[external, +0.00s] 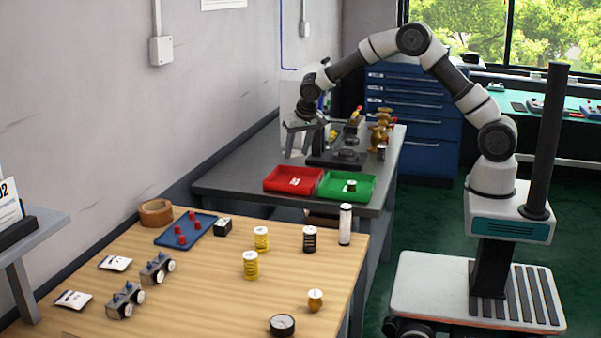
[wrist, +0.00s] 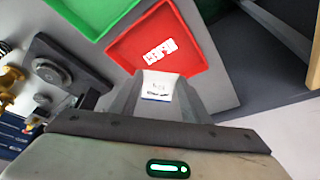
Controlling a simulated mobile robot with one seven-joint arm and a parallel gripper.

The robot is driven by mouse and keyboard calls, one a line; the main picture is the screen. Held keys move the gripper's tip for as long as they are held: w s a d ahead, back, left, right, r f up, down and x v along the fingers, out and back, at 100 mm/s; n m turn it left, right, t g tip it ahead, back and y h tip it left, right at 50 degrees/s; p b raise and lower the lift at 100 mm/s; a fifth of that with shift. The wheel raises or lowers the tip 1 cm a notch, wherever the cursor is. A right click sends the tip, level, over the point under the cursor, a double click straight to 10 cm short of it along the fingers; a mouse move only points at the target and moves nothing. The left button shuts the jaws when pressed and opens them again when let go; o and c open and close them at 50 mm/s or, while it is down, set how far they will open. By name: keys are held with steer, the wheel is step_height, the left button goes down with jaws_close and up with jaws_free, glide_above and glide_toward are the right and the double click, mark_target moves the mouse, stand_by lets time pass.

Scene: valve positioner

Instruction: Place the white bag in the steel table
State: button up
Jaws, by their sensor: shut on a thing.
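My gripper (external: 297,142) hangs over the left part of the steel table (external: 232,188), behind the red tray. In the wrist view, my gripper (wrist: 159,92) is shut on a white bag (wrist: 158,84) with dark print. The held bag is near the red tray's edge in that view, and its height above the table is hard to tell. Two more white bags, one farther back (external: 115,263) and one nearer (external: 73,299), lie on the wooden table (external: 200,295).
A red tray (external: 272,184) holding a white item (wrist: 160,50) and a green tray (external: 366,194) holding a small part stand at the steel table's front. A dark fixture (external: 335,160) and brass valve parts (external: 381,125) stand right of my gripper. Bare steel lies left of the trays.

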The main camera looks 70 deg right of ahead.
steer(key=shift+s+d+f, duration=0.1)
steer(key=shift+d+f, duration=0.2)
step_height(320, 180, down, 9)
steer(key=shift+f+b, duration=0.2)
steer(key=shift+b, duration=0.25)
steer(key=shift+f, duration=0.15)
steer(key=o, duration=1)
steer(key=shift+o, duration=0.2)
